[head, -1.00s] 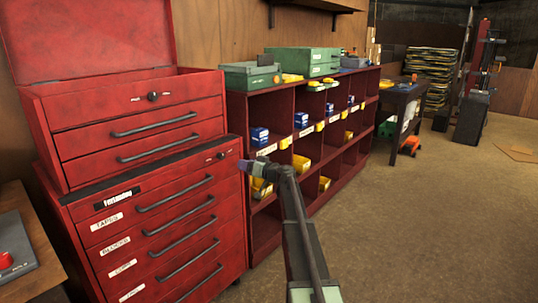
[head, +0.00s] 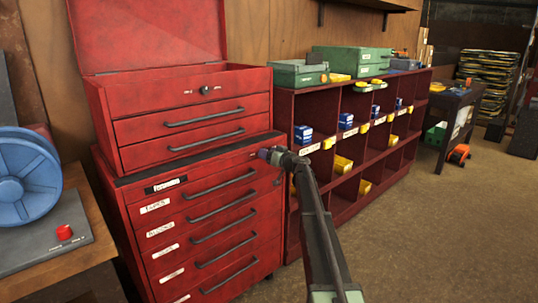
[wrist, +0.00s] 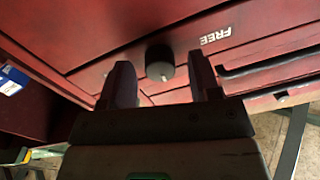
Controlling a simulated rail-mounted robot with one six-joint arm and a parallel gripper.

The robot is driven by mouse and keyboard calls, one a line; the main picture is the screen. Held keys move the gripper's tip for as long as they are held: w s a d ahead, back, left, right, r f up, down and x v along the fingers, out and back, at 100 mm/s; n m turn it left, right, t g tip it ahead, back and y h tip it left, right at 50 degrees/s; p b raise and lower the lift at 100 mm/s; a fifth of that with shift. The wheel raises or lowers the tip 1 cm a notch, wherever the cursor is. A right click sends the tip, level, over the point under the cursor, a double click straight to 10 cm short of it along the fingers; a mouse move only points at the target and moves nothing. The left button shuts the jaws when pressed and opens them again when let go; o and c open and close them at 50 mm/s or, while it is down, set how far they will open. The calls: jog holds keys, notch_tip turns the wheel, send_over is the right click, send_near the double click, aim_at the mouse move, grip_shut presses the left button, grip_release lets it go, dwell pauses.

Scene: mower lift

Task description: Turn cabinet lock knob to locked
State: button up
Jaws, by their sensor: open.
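The lower red cabinet (head: 210,215) has a lock knob at its top right. In the wrist view the lock knob (wrist: 160,62) is a dark round knob with a small pale mark at its lower edge. The word FREE (wrist: 216,36) is printed to its right, upside down. My gripper (wrist: 160,78) is open, with one finger on each side of the knob and visible gaps between.
A red top chest (head: 190,110) with its own knob (head: 205,90) stands on the cabinet. Drawer handles (head: 220,186) stick out below the knob. A red shelf (head: 345,210) with bins stands to the right. A bench with a blue reel (head: 25,180) is at left.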

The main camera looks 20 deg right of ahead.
jog(key=c, duration=0.9)
jog(key=shift+c, duration=0.2)
jog(key=shift+m, duration=0.4)
jog(key=m, duration=0.8)
jog(key=m+b, duration=0.1)
jog(key=m, duration=0.8)
jog(key=shift+s+t+h, duration=0.1)
jog(key=shift+t+h, duration=0.3)
jog(key=shift+m, duration=0.4)
